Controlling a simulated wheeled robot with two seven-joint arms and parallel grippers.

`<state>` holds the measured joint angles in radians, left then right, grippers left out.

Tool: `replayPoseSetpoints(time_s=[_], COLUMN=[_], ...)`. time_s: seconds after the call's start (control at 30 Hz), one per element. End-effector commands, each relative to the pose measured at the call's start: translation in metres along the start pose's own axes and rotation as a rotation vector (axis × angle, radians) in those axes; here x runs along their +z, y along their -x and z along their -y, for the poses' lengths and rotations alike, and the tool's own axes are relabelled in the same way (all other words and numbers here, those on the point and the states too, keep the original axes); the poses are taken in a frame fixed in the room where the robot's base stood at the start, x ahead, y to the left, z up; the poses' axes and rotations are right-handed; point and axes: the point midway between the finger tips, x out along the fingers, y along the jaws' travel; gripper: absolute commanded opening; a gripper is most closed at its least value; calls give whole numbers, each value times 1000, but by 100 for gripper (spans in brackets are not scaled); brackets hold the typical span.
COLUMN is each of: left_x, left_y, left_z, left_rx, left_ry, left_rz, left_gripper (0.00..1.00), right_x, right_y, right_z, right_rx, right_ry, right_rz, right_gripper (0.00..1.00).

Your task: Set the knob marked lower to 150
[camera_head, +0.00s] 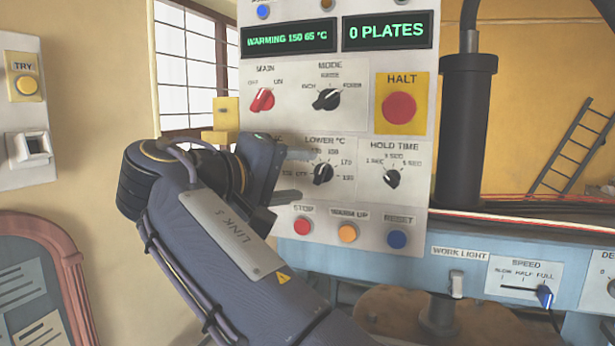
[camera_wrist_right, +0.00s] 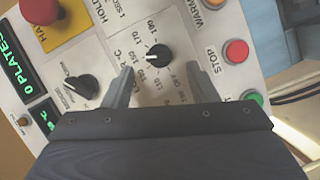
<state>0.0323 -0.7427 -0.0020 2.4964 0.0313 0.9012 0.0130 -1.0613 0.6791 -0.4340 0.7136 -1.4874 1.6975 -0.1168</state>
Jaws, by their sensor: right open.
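The knob marked LOWER °C (camera_head: 322,173) is a black dial on the white panel, with numbers around it. In the right wrist view the knob (camera_wrist_right: 158,55) sits ahead, between my two fingers. Its pale mark points left there, toward the numbers around 150 beside one finger; I cannot read the exact setting. My right gripper (camera_head: 303,175) is open just left of the knob, with one finger above and one below its level. The wrist view also shows the gripper (camera_wrist_right: 159,70) apart from the knob. The display (camera_head: 289,36) reads "WARMING 150 65 °C". My left gripper is not in view.
A red MAIN knob (camera_head: 262,100) and a black MODE knob (camera_head: 326,98) are above. HOLD TIME (camera_head: 392,178) is to the right, below the HALT button (camera_head: 399,107). STOP (camera_head: 302,226), WARM UP (camera_head: 347,233) and RESET (camera_head: 397,239) buttons line the bottom. My arm hides the panel's left part.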

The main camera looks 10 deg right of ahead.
Motion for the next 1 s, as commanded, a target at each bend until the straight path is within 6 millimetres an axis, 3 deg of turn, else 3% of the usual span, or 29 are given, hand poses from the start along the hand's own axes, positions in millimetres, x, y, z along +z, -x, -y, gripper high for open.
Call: replayPoseSetpoints(time_s=[0.1,0.3,1.0], left_x=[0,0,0], left_y=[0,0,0], left_z=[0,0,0], left_rx=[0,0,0], left_ry=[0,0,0], left_rz=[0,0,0], left_gripper=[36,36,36], right_x=[0,0,0], right_y=[22,40,42], right_z=[1,0,0], right_rx=[0,0,-1], right_ry=[0,1,1], right_rz=[-3,1,1], right_gripper=[53,53,53])
